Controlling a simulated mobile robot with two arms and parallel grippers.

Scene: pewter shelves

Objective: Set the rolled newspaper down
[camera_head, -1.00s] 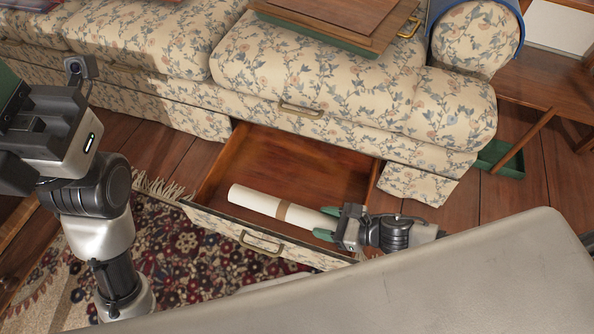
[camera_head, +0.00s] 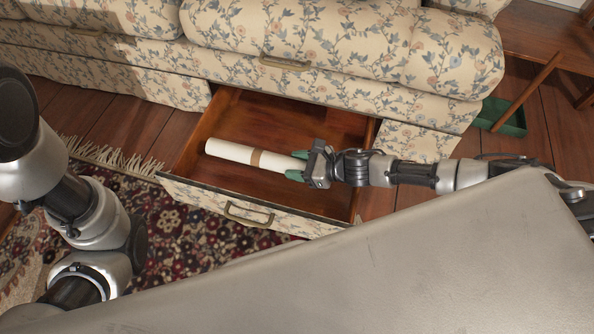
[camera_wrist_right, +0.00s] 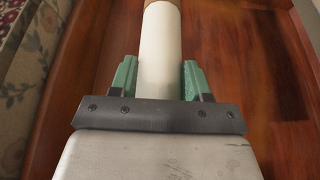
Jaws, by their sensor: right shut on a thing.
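The rolled newspaper (camera_head: 228,151) is a white roll with a brown band around it. It lies lengthwise in or just above the open drawer (camera_head: 195,196) under the floral sofa; contact with the drawer floor cannot be told. My right gripper (camera_head: 298,165) is shut on the roll's right end, with green fingers on either side. In the right wrist view the roll (camera_wrist_right: 160,45) runs away between the two fingers (camera_wrist_right: 160,75), with wooden drawer boards below. My left arm shows at the left edge, but its gripper is out of view.
The floral sofa (camera_head: 340,45) stands behind the drawer. The drawer has free floor behind the roll. A patterned rug (camera_head: 175,235) lies in front at left. A green tray (camera_head: 505,118) sits on the wooden floor at right, by a wooden side table (camera_head: 545,40).

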